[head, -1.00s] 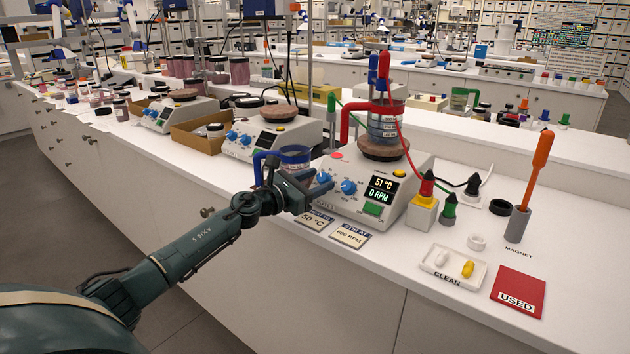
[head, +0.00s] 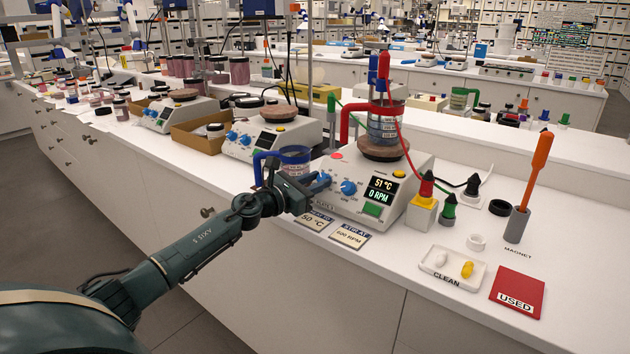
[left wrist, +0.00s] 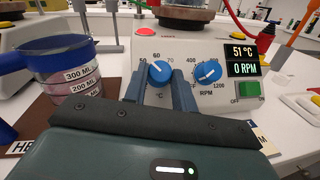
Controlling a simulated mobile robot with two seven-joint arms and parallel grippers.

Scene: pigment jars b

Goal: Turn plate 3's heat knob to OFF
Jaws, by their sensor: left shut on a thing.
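Plate 3 (head: 345,198) is a white hot plate with a round brown top. Its display (head: 381,190) reads 51 °C and 0 RPM. The blue heat knob (left wrist: 159,71) is the left of two knobs in the left wrist view; its white mark points up and to the left, near the 50 to 60 numbers. My left gripper (head: 316,186) is at the plate's front, its fingers shut on the heat knob, one on each side. The blue RPM knob (left wrist: 208,72) is just right of the fingers. My right gripper is not in view.
A blue-handled beaker (left wrist: 68,68) stands close left of my gripper. A glass vessel (head: 386,125) with hoses stands on plate 3. Two cards (head: 349,236) lie in front. A clean tray (head: 453,266) and red used mat (head: 517,291) lie to the right.

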